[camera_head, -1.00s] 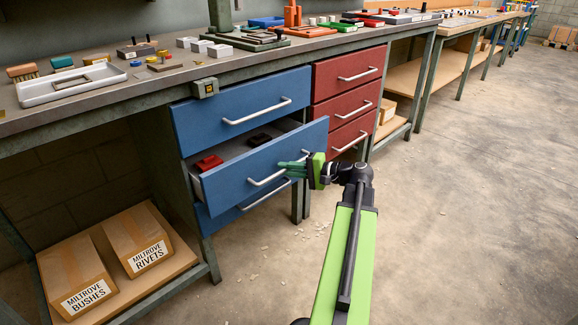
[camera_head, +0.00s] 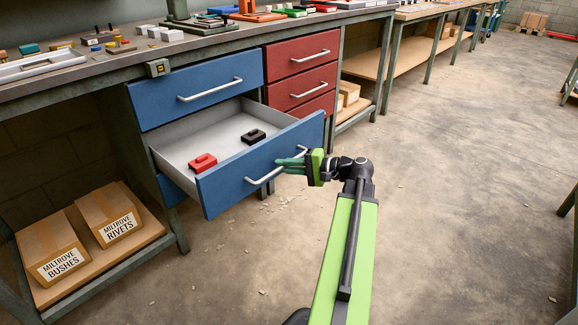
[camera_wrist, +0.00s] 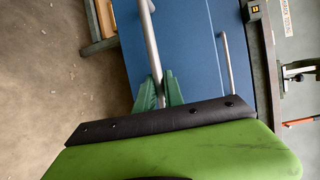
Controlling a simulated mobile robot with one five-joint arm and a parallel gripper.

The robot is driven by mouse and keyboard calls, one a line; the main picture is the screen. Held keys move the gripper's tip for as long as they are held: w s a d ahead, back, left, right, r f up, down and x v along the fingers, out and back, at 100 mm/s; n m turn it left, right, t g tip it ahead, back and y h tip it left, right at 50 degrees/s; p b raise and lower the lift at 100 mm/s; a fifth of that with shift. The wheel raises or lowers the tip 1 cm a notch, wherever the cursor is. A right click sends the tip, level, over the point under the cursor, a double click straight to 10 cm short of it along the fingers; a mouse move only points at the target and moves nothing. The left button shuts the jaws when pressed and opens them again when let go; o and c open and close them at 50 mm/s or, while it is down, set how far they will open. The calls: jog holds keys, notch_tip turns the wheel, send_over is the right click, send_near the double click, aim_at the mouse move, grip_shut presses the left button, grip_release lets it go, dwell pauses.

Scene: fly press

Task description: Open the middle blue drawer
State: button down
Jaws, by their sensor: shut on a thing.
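The middle blue drawer (camera_head: 264,163) stands far out from the bench in the head view, its inside in plain sight. A red block (camera_head: 203,162) and a black block (camera_head: 254,136) lie in it. My gripper (camera_head: 292,165) is at the right part of the drawer's silver handle (camera_head: 262,180). In the wrist view the green fingers (camera_wrist: 159,92) are closed around the handle bar (camera_wrist: 150,40), in front of the blue drawer front (camera_wrist: 178,50). The upper blue drawer (camera_head: 196,90) is shut. The lower blue drawer is mostly hidden behind the open one.
Red drawers (camera_head: 300,88) are shut at the right of the blue ones. Cardboard boxes (camera_head: 107,216) stand on the low shelf at the left. A small box with a yellow mark (camera_head: 158,68) hangs at the bench edge. Open concrete floor (camera_head: 450,200) lies to the right.

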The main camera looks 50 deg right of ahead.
jog(key=shift+s, duration=0.15)
jog(key=c, duration=1.5)
grip_release()
jog(key=shift+o, duration=0.2)
jog(key=p+v, duration=0.3)
jog(key=v, duration=1.4)
jog(key=shift+s, duration=0.15)
jog(key=shift+d+r, duration=0.1)
